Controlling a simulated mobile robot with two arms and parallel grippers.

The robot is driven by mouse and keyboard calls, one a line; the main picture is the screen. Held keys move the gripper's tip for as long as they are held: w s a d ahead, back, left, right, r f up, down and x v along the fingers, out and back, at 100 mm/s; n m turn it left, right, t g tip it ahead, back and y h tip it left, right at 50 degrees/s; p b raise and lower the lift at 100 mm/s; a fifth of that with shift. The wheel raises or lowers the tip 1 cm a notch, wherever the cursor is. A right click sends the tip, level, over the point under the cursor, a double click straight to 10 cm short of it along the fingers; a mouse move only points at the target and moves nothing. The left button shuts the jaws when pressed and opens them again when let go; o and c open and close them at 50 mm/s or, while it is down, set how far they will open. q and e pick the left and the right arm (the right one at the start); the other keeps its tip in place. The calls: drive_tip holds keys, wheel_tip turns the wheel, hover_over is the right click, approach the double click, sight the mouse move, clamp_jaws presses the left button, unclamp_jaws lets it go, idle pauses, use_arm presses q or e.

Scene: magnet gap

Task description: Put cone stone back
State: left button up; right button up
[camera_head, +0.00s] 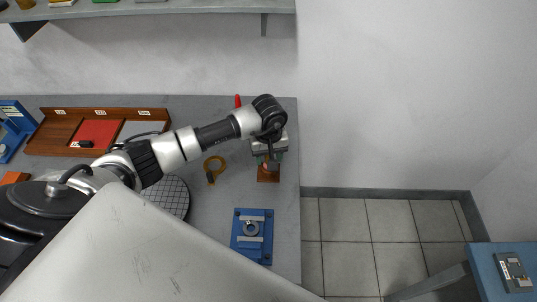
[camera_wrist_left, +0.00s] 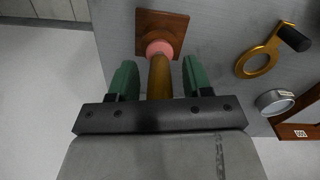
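A pink stone (camera_wrist_left: 159,48) on a brass-coloured rod (camera_wrist_left: 160,78) stands at a square brown wooden block (camera_wrist_left: 150,24) in the left wrist view. Whether the stone sits in the block or just above it I cannot tell. In the head view the brown block (camera_head: 268,177) is near the bench's right edge, with the stone mostly hidden by my gripper. My left gripper (camera_wrist_left: 158,72) has green fingers spread on either side of the rod, with a gap on both sides. It also shows in the head view (camera_head: 269,157), above the block. My right gripper is not in view.
A brass ring with a black handle (camera_head: 213,168) lies left of the block. A blue fixture (camera_head: 252,236) is nearer on the bench (camera_head: 215,220). A wooden tray (camera_head: 60,130) and red object (camera_head: 238,101) are farther back. A silver round part (camera_wrist_left: 275,102) shows in the wrist view.

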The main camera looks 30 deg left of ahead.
use_arm(q)
drive_tip(key=shift+r, duration=0.1)
drive_tip(key=shift+r+p, duration=0.25)
drive_tip(key=shift+p, duration=0.15)
wheel_tip(320, 180, up, 11)
drive_tip(key=b, duration=0.4)
drive_tip(key=shift+r, duration=0.5)
